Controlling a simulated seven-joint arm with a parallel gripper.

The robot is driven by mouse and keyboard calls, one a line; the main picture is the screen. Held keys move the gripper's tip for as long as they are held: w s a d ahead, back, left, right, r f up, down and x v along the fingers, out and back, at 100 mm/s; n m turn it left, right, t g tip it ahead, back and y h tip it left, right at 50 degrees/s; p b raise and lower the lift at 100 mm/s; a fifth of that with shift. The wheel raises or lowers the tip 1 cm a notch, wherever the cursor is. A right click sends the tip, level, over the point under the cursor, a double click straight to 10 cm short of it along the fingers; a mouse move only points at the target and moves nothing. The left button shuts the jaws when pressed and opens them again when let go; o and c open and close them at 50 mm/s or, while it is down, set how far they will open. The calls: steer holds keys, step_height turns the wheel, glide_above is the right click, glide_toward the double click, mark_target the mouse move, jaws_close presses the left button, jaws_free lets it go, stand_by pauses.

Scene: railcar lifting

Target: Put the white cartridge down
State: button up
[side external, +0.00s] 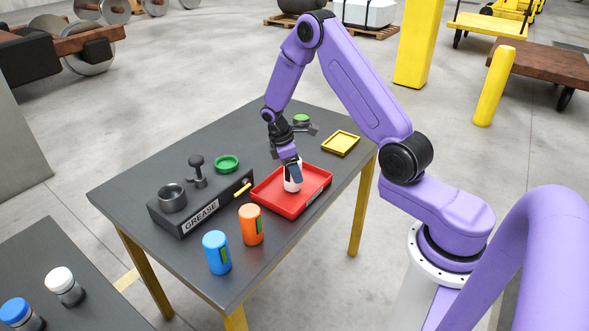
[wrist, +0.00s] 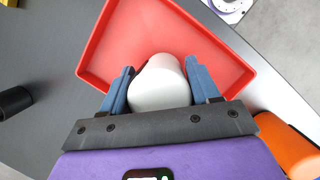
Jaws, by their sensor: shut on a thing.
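The white cartridge (side external: 292,179) is in my gripper (side external: 291,168), over the red tray (side external: 314,187) on the dark table. In the wrist view the white cartridge (wrist: 160,84) sits between the two blue fingers of my gripper (wrist: 160,86), which are shut on it. The red tray (wrist: 97,42) lies behind it there, with bare floor showing around the cartridge. I cannot tell whether the cartridge's lower end touches the tray floor. Its upper part is partly hidden by a finger in the side view.
A grease station (side external: 198,207), an orange cartridge (side external: 251,225) and a blue cartridge (side external: 216,252) stand left of the tray. A green dish (side external: 227,163) and a yellow tray (side external: 341,143) lie farther back. Another table at lower left holds white-capped (side external: 64,284) and blue-capped (side external: 19,313) containers.

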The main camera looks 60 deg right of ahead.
steer(key=shift+f, duration=0.25)
steer(key=o, duration=1.2)
steer(key=v, duration=1.1)
steer(key=s+a+r+t, duration=0.15)
steer(key=a+r, duration=0.25)
steer(key=a, duration=0.4)
steer(key=s+a+r+n+t+y, duration=0.1)
steer(key=s+a+r, duration=0.1)
steer(key=s+a, duration=0.5)
steer(key=s+a+r+n+y, duration=0.1)
steer(key=s+a+r+n, duration=0.1)
steer(key=s, duration=2.1)
steer(key=shift+d+r+n+y, duration=0.3)
steer(key=shift+y, duration=0.1)
